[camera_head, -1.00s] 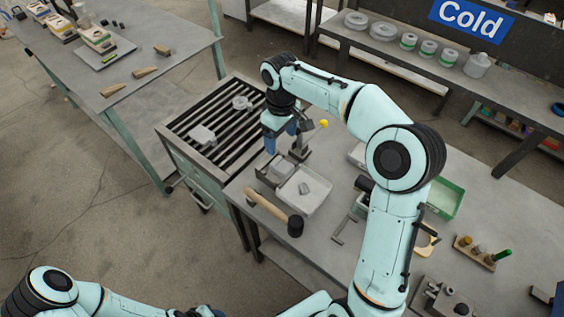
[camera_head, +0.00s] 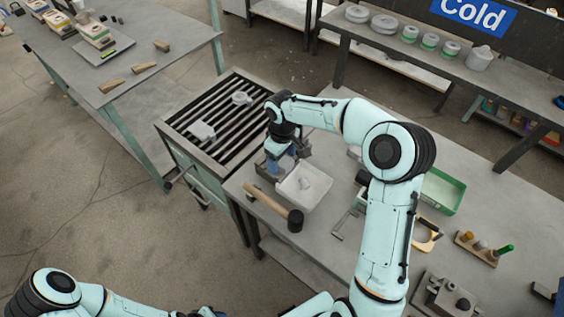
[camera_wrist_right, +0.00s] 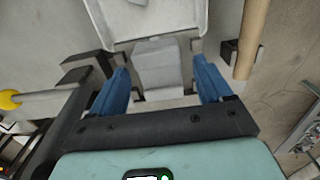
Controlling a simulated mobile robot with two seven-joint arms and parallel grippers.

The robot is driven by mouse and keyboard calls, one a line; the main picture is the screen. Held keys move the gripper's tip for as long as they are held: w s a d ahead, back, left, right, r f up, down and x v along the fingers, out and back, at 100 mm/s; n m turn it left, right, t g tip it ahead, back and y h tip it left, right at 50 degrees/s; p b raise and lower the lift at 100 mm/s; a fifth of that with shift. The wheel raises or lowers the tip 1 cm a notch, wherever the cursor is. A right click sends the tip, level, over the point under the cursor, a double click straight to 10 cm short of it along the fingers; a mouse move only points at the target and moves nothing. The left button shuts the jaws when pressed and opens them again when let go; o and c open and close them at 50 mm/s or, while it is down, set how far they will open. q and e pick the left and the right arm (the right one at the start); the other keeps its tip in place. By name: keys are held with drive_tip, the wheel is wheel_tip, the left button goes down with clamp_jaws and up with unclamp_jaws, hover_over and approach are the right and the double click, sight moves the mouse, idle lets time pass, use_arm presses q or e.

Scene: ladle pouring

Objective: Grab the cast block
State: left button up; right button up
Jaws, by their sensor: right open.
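The grey cast block (camera_wrist_right: 157,62) lies between my right gripper's two blue fingers in the right wrist view, beside the pale tray (camera_wrist_right: 190,12). My right gripper (camera_wrist_right: 160,72) is open, with a finger on each side of the block and visible gaps. In the head view, my right gripper (camera_head: 277,168) is low over the bench, left of the pale tray (camera_head: 318,197). The arm and fingers mostly hide the block there. A small grey piece (camera_head: 304,183) lies in the tray. My left arm shows at the bottom left, its gripper outside the picture.
A mallet (camera_head: 270,206) lies just in front of the tray; its wooden handle (camera_wrist_right: 252,40) runs close to the right finger in the wrist view. A slatted rack (camera_head: 215,125) adjoins the bench on the left. A green tray (camera_head: 442,190) stands to the right.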

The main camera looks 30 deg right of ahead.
drive_tip(key=c, duration=1.3)
drive_tip(key=shift+r, duration=0.1)
